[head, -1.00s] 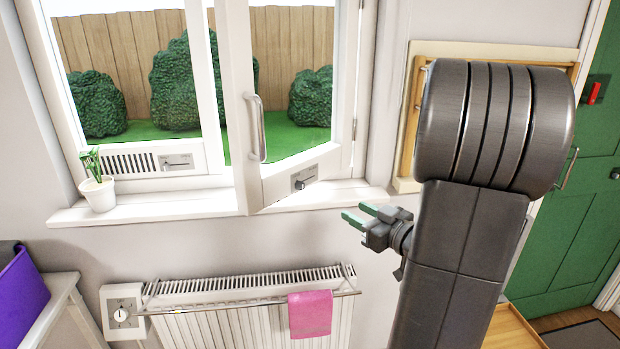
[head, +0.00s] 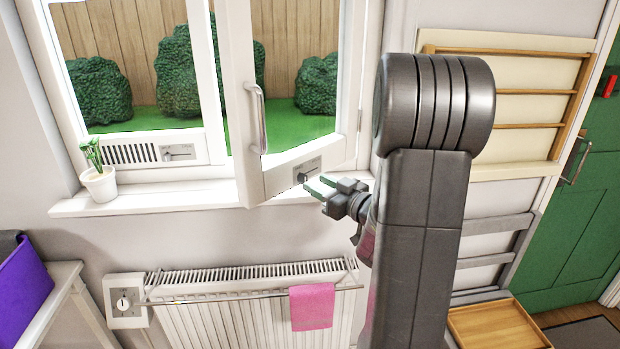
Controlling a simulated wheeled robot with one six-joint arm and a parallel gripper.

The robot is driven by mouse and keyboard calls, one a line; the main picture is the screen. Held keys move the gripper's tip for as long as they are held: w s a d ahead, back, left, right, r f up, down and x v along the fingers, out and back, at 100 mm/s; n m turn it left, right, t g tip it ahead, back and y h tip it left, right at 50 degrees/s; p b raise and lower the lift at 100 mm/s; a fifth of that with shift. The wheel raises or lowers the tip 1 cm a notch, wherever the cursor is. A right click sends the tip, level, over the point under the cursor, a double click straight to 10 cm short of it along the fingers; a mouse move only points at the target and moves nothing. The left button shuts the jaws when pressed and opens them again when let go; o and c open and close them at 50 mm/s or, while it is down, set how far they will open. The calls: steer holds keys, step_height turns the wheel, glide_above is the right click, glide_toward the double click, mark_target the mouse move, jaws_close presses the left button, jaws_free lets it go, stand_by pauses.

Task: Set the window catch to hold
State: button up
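The window catch (head: 305,176) is a small dark lever on a grey plate, low on the window sash (head: 255,130), which stands ajar into the room. My gripper (head: 318,188) has green-tipped fingers and is just below and right of the catch. The fingers are apart with nothing visible between them. In this view they look close to the catch, but I cannot tell whether they touch it.
A vertical handle (head: 258,118) is on the open sash. The white sill (head: 150,200) holds a potted plant (head: 100,182) at its left. Below is a radiator (head: 240,310) with a pink cloth (head: 312,306). A wooden drying rack (head: 520,92) hangs at the right.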

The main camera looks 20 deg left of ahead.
mark_target(305, 177)
steer(key=shift+x, duration=1.95)
steer(key=shift+c, duration=0.4)
jaws_close()
